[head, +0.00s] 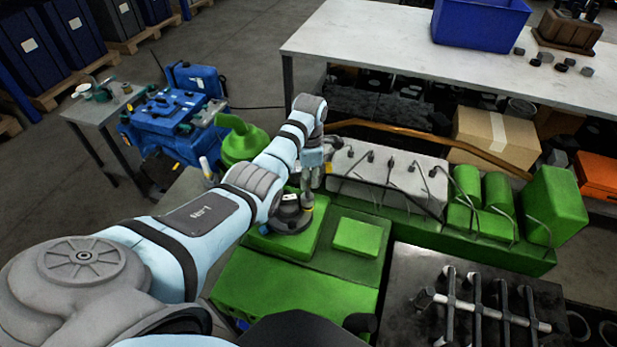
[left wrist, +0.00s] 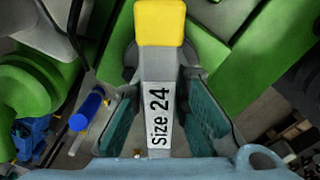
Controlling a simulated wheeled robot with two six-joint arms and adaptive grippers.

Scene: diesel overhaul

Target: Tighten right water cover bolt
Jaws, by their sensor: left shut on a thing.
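My left gripper (head: 309,182) points down over the green engine (head: 300,285), near the left end of its grey head cover. In the left wrist view, its teal pads (left wrist: 160,125) are shut on a grey wrench (left wrist: 159,98) labelled "Size 24". The wrench has a yellow end (left wrist: 160,22) that points away from the gripper, towards green engine parts. In the head view the wrench's lower end is close to a round grey part on the engine; I cannot tell whether they touch. I cannot make out the right water cover bolt. My right gripper is out of view.
Grey cover (head: 385,178) with cables lies right of my gripper, and green cylinders stand beyond it. A blue engine (head: 170,125) stands at the left. A white-topped bench (head: 390,45) with a blue bin (head: 480,20) is behind. A dark table (head: 410,275) holds a grey shaft rack.

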